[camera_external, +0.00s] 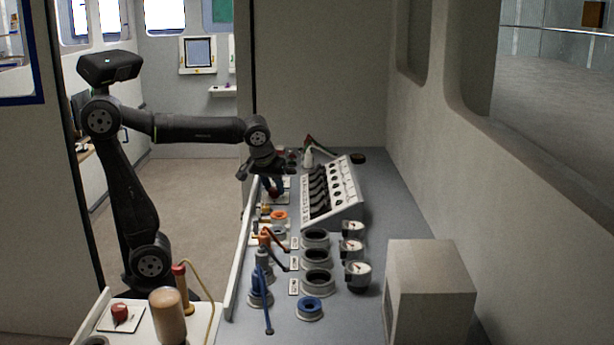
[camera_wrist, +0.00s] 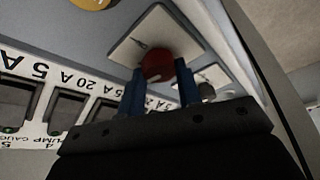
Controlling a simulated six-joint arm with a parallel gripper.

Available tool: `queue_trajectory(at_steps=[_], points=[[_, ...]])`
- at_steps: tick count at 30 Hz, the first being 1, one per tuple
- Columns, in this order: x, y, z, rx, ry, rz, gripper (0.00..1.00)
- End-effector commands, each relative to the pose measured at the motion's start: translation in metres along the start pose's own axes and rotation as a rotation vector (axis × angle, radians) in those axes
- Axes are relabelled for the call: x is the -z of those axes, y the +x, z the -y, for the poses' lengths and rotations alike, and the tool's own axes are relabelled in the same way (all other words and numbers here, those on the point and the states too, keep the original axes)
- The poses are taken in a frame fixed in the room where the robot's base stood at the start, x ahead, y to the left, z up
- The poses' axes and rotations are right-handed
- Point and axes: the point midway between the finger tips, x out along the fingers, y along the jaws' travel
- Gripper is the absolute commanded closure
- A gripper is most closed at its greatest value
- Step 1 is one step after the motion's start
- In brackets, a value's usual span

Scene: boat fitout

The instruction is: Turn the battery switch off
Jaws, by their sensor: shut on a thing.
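My gripper (camera_external: 272,186) reaches down over the far end of the grey console. In the wrist view its two blue fingers (camera_wrist: 160,76) stand either side of a round red knob (camera_wrist: 158,62), which I take to be the battery switch, and are shut on it. The knob sits on a square white plate (camera_wrist: 132,44) with a small dark mark. The knob's lower part is hidden behind the gripper body, and its exact angle is hard to tell. In the external view the gripper mostly covers the knob.
A sloped breaker panel (camera_external: 343,188) with black switches stands right of the gripper. Nearer are dark round sockets (camera_external: 316,258), gauges (camera_external: 357,274), and blue-handled (camera_external: 265,305) and orange-handled valves. Another red knob (camera_external: 120,312) is on a white plate at lower left. A grey box (camera_external: 430,290) stands front right.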

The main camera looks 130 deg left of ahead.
Motion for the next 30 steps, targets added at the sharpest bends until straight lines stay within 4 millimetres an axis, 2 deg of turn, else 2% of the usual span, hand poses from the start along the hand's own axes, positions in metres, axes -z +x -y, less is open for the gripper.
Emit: queue_trajectory(at_steps=[10,25,26,29,30], points=[[0.0002,-0.0001,-0.0012,0.047,-0.115,0.0,0.91],[0.0001,0.0,-0.001,0.054,-0.132,0.001,0.91],[0.0,0.0001,-0.001,0.054,-0.132,0.001,0.67],[0.0,0.0001,-0.001,0.054,-0.131,0.001,0.47],[0.0,0.0001,-0.001,0.054,-0.131,0.001,0.47]])
